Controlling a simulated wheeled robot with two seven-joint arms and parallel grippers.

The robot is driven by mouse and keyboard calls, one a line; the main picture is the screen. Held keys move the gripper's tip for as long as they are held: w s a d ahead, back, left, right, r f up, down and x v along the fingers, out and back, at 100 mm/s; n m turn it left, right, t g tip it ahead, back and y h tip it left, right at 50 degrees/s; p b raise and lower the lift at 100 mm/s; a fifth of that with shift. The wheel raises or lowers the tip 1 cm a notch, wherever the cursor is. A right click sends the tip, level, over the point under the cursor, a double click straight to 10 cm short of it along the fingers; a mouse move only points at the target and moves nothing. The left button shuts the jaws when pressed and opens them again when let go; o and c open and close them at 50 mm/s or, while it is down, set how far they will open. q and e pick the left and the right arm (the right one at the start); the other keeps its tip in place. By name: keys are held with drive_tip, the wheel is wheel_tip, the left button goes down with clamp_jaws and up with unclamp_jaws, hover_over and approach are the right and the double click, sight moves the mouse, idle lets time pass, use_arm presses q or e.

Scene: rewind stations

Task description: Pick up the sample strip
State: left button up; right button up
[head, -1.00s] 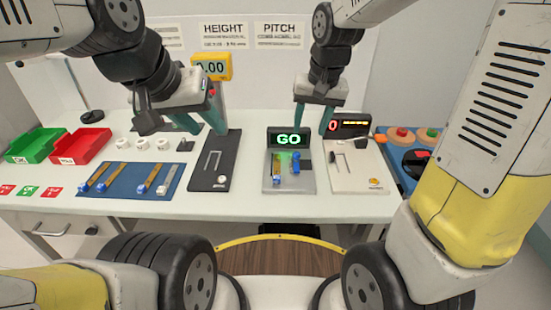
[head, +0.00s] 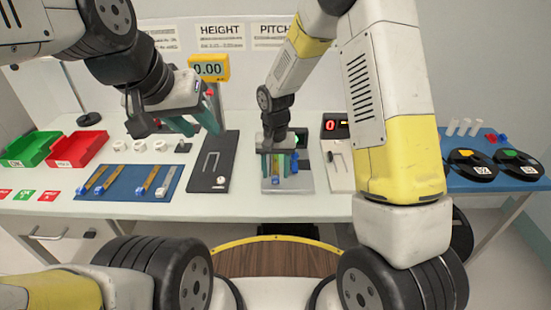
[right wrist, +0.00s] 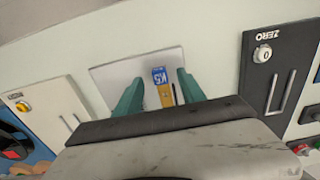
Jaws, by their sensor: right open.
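The sample strip (head: 276,180), gold with a blue end, lies on the grey plate of the middle station (head: 300,186). In the right wrist view the strip (right wrist: 161,82) shows a blue end marked K5. My right gripper (head: 277,170) is open over that station. In the right wrist view its two teal fingers (right wrist: 158,88) stand on either side of the strip, with gaps showing. The strip's far part is hidden by my gripper. My left gripper (head: 203,128) looks open and empty, above the table near the black height gauge (head: 214,165).
Several more strips lie on a blue mat (head: 170,180) at the left. Green (head: 30,146) and red (head: 82,148) trays stand behind it. A pale pitch gauge (head: 338,172) is right of the station. A blue tray (head: 452,180) with black spools is at the right.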

wheel_tip(320, 180, down, 2)
drive_tip(key=shift+f, duration=0.1)
clamp_jaws()
idle(0.4)
